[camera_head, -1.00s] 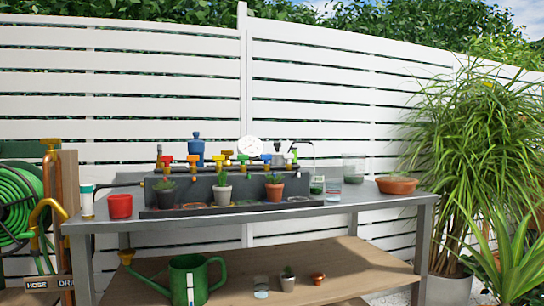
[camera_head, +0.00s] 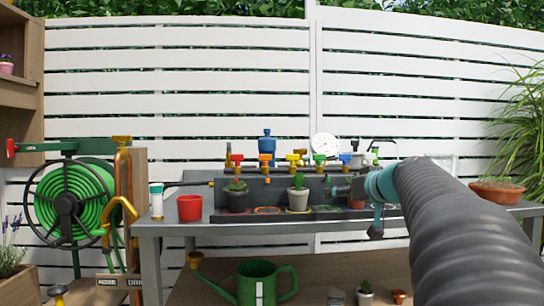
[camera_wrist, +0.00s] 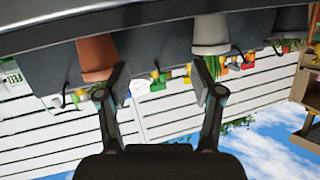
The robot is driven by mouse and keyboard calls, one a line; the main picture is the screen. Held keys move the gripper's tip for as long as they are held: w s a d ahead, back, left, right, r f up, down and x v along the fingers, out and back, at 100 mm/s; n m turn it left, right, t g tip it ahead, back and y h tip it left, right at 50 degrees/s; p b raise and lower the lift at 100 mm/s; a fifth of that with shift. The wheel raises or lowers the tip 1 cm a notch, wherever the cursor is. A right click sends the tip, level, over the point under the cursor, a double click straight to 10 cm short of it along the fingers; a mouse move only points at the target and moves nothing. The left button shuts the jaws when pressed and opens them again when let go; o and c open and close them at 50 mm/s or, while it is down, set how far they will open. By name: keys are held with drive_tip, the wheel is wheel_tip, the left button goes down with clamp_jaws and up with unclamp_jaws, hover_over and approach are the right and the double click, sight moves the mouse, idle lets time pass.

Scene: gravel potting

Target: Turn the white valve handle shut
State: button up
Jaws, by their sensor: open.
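A row of coloured valve handles tops the grey manifold box on the bench. A small pale handle, which looks like the white valve handle (camera_head: 371,157), is at the right end of the row, right of the blue handle (camera_head: 345,158). My gripper (camera_head: 332,190) is in front of the box, below and left of the white handle and apart from it. In the upside-down wrist view my gripper (camera_wrist: 160,78) has its fingers spread with nothing between them. The terracotta pot (camera_wrist: 96,58) and grey pot (camera_wrist: 210,34) are beyond the fingers. I cannot clearly make out the white handle there.
Potted cacti stand in front of the box, including a dark pot (camera_head: 237,200) and a pale pot (camera_head: 298,199). A red pot (camera_head: 190,208) is at the bench's left. A round white gauge (camera_head: 325,146) rises behind the handles. A wide terracotta bowl (camera_head: 496,193) is at the right.

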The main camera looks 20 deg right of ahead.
sight(371, 155)
drive_tip(key=d+r+t+h, duration=0.2)
drive_tip(key=d+r, duration=0.2)
drive_tip(key=d, duration=0.4)
drive_tip(key=d+r+t+h, duration=0.1)
drive_tip(key=d+r, duration=0.3)
drive_tip(key=d, duration=0.4)
drive_tip(key=shift+m, duration=0.3)
drive_tip(key=w+p, duration=0.1)
drive_tip(key=w, duration=0.3)
drive_tip(key=w+d+p, duration=0.1)
drive_tip(key=w+p, duration=0.1)
drive_tip(key=w, duration=0.2)
drive_tip(key=w+d+p, duration=0.1)
drive_tip(key=w, duration=0.4)
drive_tip(key=shift+w+d+r, duration=0.1)
drive_tip(key=shift+d+r, duration=0.05)
drive_tip(key=shift+r, duration=0.05)
